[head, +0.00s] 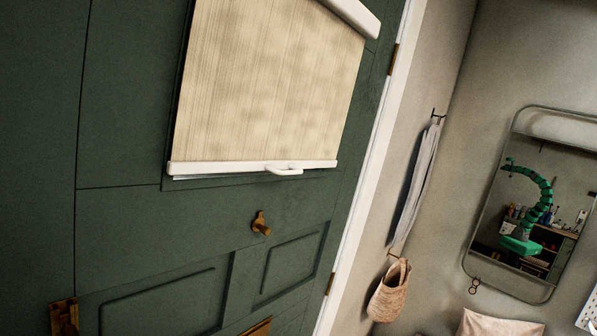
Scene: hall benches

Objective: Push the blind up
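The blind (265,85) is a beige, streaked fabric sheet on the dark green door (120,225). It hangs from a white roller case (350,14) at the top right. It is drawn down over the door's window opening, nearly to the lower edge. A white bottom bar (220,167) runs along its lower end. A small white loop handle (285,170) sticks out near the right part of that bar. The view is tilted. My gripper is not directly in view, and nothing is seen touching the blind or its handle.
A brown door knob (260,223) sits below the blind. To the right, a grey cloth (415,185) and a woven bag (390,291) hang on the wall. A mirror (540,205) reflects a green segmented arm and a cluttered bench. The space before the blind looks clear.

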